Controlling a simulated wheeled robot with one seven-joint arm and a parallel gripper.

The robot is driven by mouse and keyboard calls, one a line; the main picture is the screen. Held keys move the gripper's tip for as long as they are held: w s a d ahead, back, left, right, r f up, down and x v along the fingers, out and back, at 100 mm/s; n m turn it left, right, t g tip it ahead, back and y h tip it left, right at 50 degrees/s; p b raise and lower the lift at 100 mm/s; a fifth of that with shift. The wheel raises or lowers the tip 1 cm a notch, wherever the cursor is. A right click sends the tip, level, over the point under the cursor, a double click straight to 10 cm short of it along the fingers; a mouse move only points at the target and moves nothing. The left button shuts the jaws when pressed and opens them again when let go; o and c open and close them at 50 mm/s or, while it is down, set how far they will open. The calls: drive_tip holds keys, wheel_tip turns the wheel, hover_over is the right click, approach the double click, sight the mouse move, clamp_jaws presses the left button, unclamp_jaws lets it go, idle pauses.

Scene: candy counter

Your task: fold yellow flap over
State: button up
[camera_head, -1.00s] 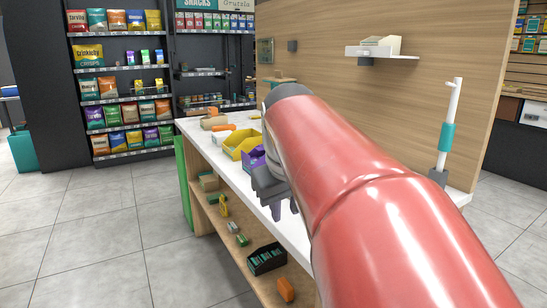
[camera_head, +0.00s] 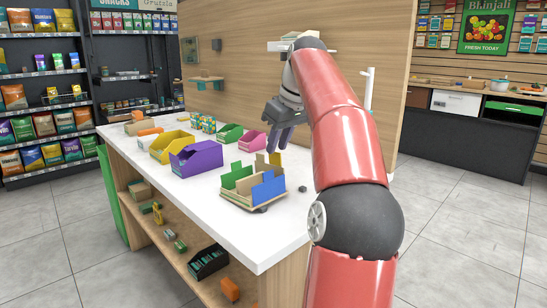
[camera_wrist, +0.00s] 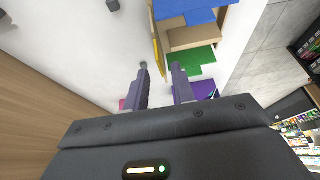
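A small open carton (camera_head: 252,201) stands on the white counter, with green, blue and tan-yellow flaps standing up. The yellow flap (camera_head: 275,159) rises at its far side in the head view. In the wrist view the yellow flap (camera_wrist: 158,42) shows nearly edge-on, beside the blue flap (camera_wrist: 200,16) and green flap (camera_wrist: 196,55). My gripper (camera_head: 284,144) hangs above the counter just beyond the carton. In the wrist view my gripper (camera_wrist: 161,72) has its two dark fingers apart with nothing between them. The flap appears ahead of the fingertips; contact cannot be made out.
A purple bin (camera_head: 197,158), a yellow bin (camera_head: 166,146), a green bin (camera_head: 229,133) and a pink bin (camera_head: 252,140) stand on the counter (camera_head: 218,210). A small dark knob (camera_head: 302,188) lies right of the carton. A wooden partition (camera_head: 240,60) rises behind. The counter's front is clear.

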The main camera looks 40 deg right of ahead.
sight(275, 158)
drive_tip(key=shift+x, duration=1.7)
drive_tip(key=shift+c, duration=0.3)
clamp_jaws()
